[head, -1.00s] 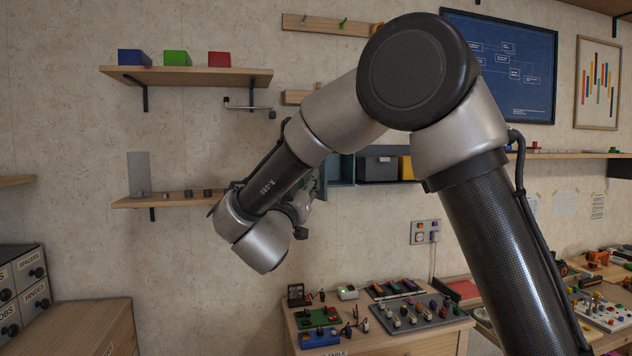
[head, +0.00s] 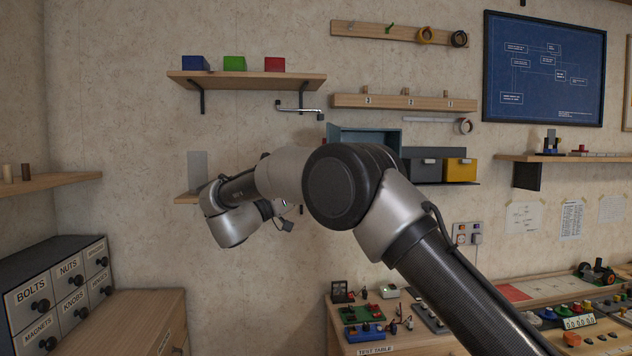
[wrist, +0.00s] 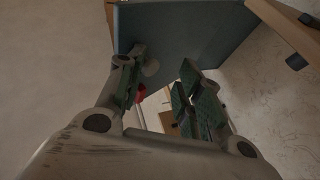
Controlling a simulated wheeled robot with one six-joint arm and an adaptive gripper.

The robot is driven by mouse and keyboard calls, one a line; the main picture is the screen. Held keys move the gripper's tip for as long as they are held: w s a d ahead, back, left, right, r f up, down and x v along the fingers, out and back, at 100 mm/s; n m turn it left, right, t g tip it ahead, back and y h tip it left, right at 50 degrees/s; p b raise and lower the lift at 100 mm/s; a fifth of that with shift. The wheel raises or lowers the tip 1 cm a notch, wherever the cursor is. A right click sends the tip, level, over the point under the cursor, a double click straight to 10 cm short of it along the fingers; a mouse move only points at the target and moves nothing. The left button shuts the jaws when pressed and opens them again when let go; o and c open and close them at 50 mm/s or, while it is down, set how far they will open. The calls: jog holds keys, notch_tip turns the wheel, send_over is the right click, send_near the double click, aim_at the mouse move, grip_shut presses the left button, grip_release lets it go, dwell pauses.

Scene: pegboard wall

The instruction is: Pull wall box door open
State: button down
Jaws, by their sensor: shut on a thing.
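The wall box (head: 365,137) is teal and hangs on the wall at centre; its upper part shows above my arm and the rest is hidden. In the wrist view a flat blue-grey panel (wrist: 195,35), which looks like its door, fills the top. In the head view my wrist hides most of the gripper and the door.
A shelf with blue, green and red boxes (head: 234,63) is above left. A bent metal bar (head: 298,108) sticks out below it. A grey bin (head: 421,165) and a yellow bin (head: 459,170) stand right of the box. A test table (head: 375,345) and labelled drawers (head: 60,290) stand below.

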jog(key=shift+w+d+r, duration=0.25)
jog(key=shift+w+r, duration=0.05)
jog(key=shift+w, duration=0.15)
jog(key=c, duration=1.3)
grip_release()
jog(key=shift+w+d+f, duration=0.1)
jog(key=shift+w+d, duration=0.1)
jog(key=v, duration=1.2)
jog(key=shift+s+a+f, duration=0.1)
jog(key=shift+s+a, duration=0.05)
jog(key=shift+s, duration=0.05)
jog(key=shift+c, duration=0.2)
